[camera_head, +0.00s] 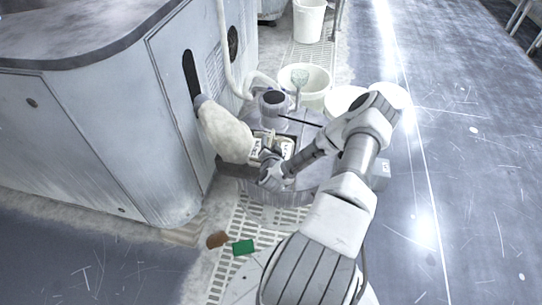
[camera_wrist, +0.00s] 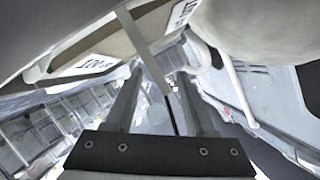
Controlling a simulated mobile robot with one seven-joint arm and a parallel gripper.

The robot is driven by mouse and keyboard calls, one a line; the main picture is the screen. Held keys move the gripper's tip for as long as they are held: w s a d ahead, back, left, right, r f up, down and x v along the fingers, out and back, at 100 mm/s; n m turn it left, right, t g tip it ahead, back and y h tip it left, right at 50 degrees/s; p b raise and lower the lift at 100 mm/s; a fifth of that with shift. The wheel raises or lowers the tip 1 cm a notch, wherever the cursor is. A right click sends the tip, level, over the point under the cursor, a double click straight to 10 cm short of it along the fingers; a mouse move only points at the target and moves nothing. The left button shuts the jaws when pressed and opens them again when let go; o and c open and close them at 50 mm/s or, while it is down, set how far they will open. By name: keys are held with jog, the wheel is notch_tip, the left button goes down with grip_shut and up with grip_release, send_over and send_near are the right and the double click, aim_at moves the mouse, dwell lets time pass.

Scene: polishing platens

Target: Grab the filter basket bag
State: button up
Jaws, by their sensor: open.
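I cannot tell which of the two is the filter basket bag. My gripper (camera_head: 270,172) is at the near side of the labelled item. In the wrist view my gripper (camera_wrist: 160,82) is open. A flat grey strap (camera_wrist: 137,35) of the labelled item runs down between the fingers. A pale rounded bulge (camera_wrist: 255,25) is at top right.
The grey tank (camera_head: 282,196) stands on a slotted floor grate (camera_head: 240,210). The cabinet (camera_head: 100,140) closes off the left. White buckets (camera_head: 318,82) stand behind the tank. A green pad (camera_head: 243,247) and a brown piece (camera_head: 217,240) lie in front. The right floor is open.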

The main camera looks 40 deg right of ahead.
jog(key=shift+c, duration=0.2)
grip_shut()
dwell(1.1)
